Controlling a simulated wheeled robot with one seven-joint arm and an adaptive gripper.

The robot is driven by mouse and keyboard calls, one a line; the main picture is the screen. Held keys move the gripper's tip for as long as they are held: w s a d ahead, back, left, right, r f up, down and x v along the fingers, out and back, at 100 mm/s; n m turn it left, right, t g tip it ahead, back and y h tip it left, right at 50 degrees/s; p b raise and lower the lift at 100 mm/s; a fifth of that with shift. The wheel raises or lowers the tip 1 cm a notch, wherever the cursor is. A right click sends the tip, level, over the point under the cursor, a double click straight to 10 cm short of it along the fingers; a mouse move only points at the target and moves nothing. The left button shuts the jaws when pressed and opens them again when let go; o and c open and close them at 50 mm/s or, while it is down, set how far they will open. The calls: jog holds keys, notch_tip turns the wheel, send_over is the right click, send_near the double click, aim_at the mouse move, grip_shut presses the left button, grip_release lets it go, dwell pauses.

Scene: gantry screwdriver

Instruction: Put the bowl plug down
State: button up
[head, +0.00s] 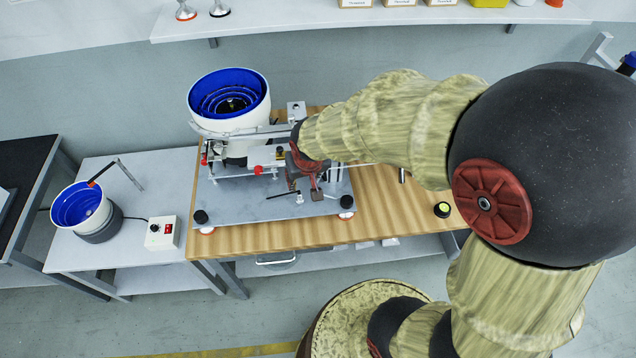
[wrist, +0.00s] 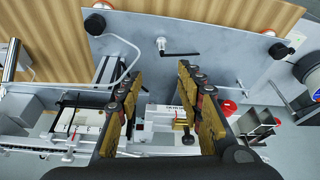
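I cannot make out a bowl plug for certain in either view. My gripper (head: 304,187) is over the grey metal base plate (head: 240,207) of the gantry machine, pointing down. In the wrist view my gripper (wrist: 161,70) has its two fingers well apart, with nothing held between them. The large white bowl with a blue inside (head: 228,93) stands on the machine, behind and left of my gripper. A smaller blue bowl (head: 80,205) on a dark round base stands on the left table, a cable running beside it.
A white control box (head: 161,232) with a red display stands right of the small bowl. Machine rails and brackets crowd my gripper. A small black round item with a yellow-green top (head: 442,210) sits on the wooden tabletop (head: 385,215), which has bare room around it.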

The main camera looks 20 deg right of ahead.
jog(key=s+r+n+t, duration=0.1)
jog(key=s+r, duration=1.6)
jog(key=r, duration=0.2)
jog(key=shift+r+t, duration=0.2)
jog(key=shift+t, duration=0.1)
jog(key=shift+s+n, duration=0.15)
jog(key=shift+n, duration=0.15)
